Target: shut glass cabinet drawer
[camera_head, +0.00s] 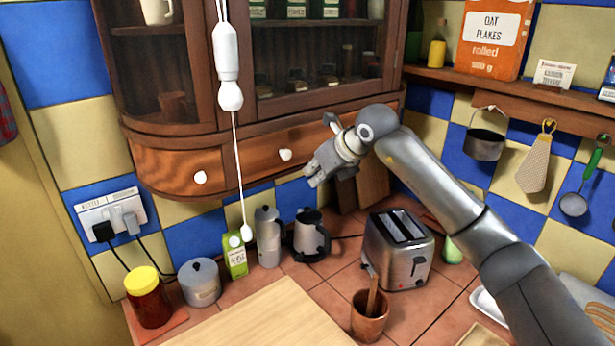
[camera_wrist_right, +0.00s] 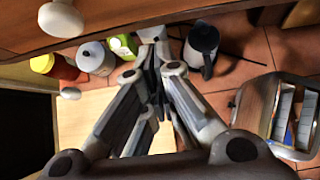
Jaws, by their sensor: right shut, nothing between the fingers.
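The glass cabinet (camera_head: 305,102) is dark wood with glass doors and hangs on the tiled wall. Below the glass are a left drawer (camera_head: 165,165) with a white knob (camera_head: 200,177) and a wider drawer (camera_head: 325,135) with a white knob (camera_head: 286,155). I cannot tell how far either drawer stands out. My right gripper (camera_head: 316,168) is shut and empty, in front of the wider drawer's lower edge, right of its knob. In the right wrist view its fingers (camera_wrist_right: 156,62) are together, and a drawer front (camera_wrist_right: 110,12) with a white knob (camera_wrist_right: 60,19) shows at the top.
A white pull cord (camera_head: 230,60) hangs before the cabinet. On the tiled counter below stand a toaster (camera_head: 398,250), a kettle (camera_head: 310,236), a moka pot (camera_head: 268,237), a green carton (camera_head: 235,257) and jars. A shelf (camera_head: 510,90) and hanging utensils are at right.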

